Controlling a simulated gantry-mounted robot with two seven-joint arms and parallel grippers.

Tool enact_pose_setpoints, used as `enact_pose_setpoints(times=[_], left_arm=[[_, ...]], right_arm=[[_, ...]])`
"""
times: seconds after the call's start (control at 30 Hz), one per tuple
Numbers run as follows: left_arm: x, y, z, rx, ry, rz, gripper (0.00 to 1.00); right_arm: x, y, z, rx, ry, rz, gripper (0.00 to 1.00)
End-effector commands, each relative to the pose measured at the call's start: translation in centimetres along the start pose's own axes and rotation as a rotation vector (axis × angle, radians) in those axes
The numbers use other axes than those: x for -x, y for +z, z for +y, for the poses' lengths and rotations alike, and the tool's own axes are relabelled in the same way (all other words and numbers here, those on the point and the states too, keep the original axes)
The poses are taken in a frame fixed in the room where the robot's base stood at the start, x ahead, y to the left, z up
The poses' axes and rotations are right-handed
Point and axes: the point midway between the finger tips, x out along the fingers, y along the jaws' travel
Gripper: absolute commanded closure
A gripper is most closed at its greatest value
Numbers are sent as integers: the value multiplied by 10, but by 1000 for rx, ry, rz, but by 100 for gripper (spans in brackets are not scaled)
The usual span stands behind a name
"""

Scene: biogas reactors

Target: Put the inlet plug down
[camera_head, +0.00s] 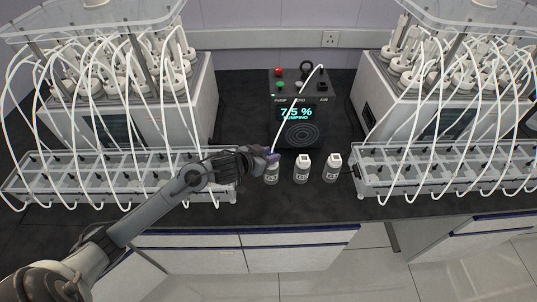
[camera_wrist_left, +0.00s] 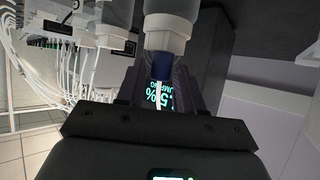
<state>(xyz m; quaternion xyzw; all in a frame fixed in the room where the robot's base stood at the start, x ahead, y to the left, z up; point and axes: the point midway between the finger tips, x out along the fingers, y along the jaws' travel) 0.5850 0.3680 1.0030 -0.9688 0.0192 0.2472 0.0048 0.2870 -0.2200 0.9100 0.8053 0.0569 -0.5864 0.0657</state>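The inlet plug (camera_head: 271,158) is a small purple-blue piece on the end of a white tube that comes down from the pump unit (camera_head: 298,118). It is at the mouth of the leftmost of three small white bottles (camera_head: 271,175). In the left wrist view the dark blue plug (camera_wrist_left: 161,66) sits against the bottle's neck (camera_wrist_left: 168,42); how deep it goes is hidden. My left gripper (camera_head: 262,157) is at the plug, its dark fingers (camera_wrist_left: 160,80) close on both sides of it. My right gripper is not in view.
Two more white bottles (camera_head: 302,170) stand to the right. The pump unit behind shows 7.5 % and "PUMPING". Clear racks with many white tubes stand left (camera_head: 120,196) and right (camera_head: 400,190). The dark bench (camera_head: 300,208) is bare in front of the bottles.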

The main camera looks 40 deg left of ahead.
Motion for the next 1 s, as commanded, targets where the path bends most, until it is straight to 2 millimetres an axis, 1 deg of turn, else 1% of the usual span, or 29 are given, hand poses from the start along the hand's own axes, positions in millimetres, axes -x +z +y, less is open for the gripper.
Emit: enact_pose_setpoints(times=[0.03,0.07,0.33,0.47,0.57,0.67,1.0], left_arm=[[0,0,0,0,0,0,56],[0,0,0,0,0,0,52],[0,-1,0,0,-1,1,52],[4,-4,0,-1,-1,0,52],[13,-3,0,-1,-1,-1,52],[28,-3,0,-2,0,-2,52],[88,-4,0,-1,0,-1,52]], right_arm=[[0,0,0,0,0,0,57],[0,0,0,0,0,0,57],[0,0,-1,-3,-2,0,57],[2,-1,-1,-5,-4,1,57],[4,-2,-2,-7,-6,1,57],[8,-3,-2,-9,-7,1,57],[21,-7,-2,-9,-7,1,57]])
